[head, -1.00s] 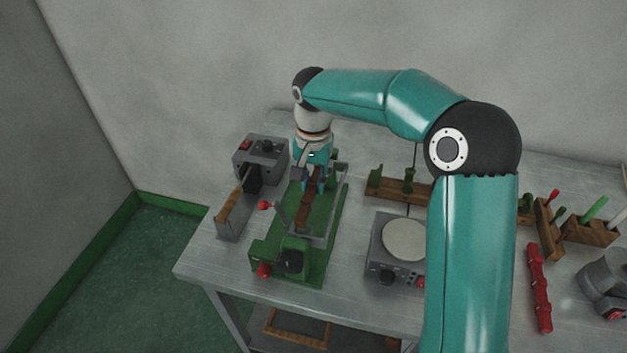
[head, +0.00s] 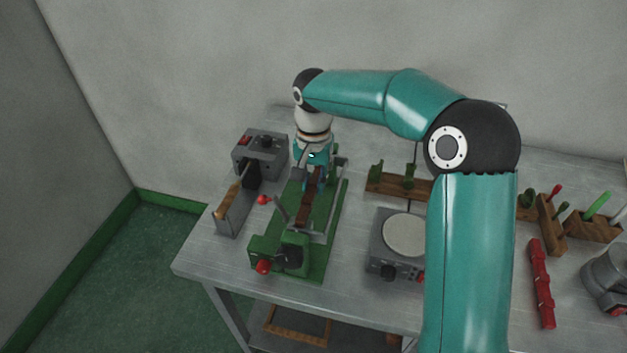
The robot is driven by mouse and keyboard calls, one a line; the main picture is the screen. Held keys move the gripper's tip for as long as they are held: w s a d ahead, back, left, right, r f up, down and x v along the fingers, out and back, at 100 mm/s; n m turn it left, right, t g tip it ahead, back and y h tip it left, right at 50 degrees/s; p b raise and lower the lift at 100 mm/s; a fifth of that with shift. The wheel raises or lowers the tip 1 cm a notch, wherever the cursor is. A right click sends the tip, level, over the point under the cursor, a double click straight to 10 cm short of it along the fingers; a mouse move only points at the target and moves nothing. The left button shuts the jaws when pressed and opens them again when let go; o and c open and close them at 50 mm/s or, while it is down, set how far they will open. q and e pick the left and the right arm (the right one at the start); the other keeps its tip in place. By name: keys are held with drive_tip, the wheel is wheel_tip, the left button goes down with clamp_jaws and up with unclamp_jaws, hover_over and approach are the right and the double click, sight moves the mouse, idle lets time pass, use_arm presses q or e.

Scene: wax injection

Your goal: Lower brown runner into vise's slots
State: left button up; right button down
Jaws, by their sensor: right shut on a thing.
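The green vise (head: 322,240) stands on the grey table, with a dark clamp block at its front end. The brown runner (head: 306,208) is a long dark brown bar that lies lengthwise over the middle of the vise. My right gripper (head: 314,184) points down at the vise's far half and is shut on the runner's far part. The runner looks very close to the vise; whether it sits in the slots cannot be told at this size. My left gripper is not in view.
A grey machine (head: 260,152) with a wooden-handled tool beside it stands left of the vise. A grey unit with a round plate (head: 404,235) stands to the right. Wooden racks (head: 385,184) and a red bar (head: 540,283) lie further right.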

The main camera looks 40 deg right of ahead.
sight(313, 181)
drive_tip(key=shift+f+b, duration=0.35)
drive_tip(key=shift+f, duration=0.25)
drive_tip(key=c, duration=0.9)
unclamp_jaws()
wheel_tip(313, 181, up, 12)
drive_tip(key=shift+f, duration=0.1)
